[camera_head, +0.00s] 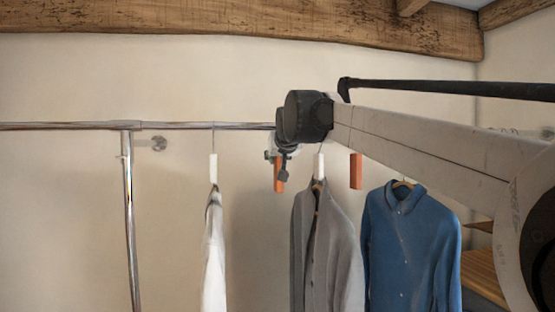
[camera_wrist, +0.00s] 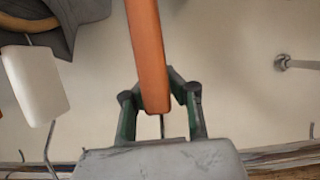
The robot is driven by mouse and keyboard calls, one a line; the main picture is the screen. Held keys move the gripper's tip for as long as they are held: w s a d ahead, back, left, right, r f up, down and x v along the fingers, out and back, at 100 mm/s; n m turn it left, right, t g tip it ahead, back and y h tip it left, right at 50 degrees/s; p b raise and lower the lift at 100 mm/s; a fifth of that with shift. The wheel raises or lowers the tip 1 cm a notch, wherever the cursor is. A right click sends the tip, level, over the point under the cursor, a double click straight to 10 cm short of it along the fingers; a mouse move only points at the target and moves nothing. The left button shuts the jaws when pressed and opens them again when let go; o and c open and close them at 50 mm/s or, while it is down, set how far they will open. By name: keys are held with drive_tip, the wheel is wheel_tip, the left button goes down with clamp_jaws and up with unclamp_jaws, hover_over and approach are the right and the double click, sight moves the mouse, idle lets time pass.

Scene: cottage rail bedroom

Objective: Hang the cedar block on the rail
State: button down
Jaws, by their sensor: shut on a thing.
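The cedar block, an orange-brown slab (camera_head: 279,176), is held in my gripper (camera_head: 276,156), between the white garment and the grey jacket. In the wrist view the block (camera_wrist: 148,50) runs up from between the green-and-black fingers of my gripper (camera_wrist: 158,96), which are shut on it. A short thin wire shows at its near end; whether this is its hook I cannot tell. The chrome rail (camera_head: 60,126) runs across behind; my arm hides its right part. In the head view the block is below rail height, and the gap in depth is unclear.
A white garment (camera_head: 214,250), grey jacket (camera_head: 325,250) and blue shirt (camera_head: 412,240) hang in a row. A second orange block (camera_head: 356,171) hangs between jacket and shirt. A white tag (camera_wrist: 35,84) is left of my gripper. The rail left of the white garment is clear.

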drive_tip(key=shift+f, duration=0.1)
drive_tip(key=c, duration=1.8)
unclamp_jaws()
drive_tip(key=v, duration=1.2)
drive_tip(key=shift+d, duration=0.1)
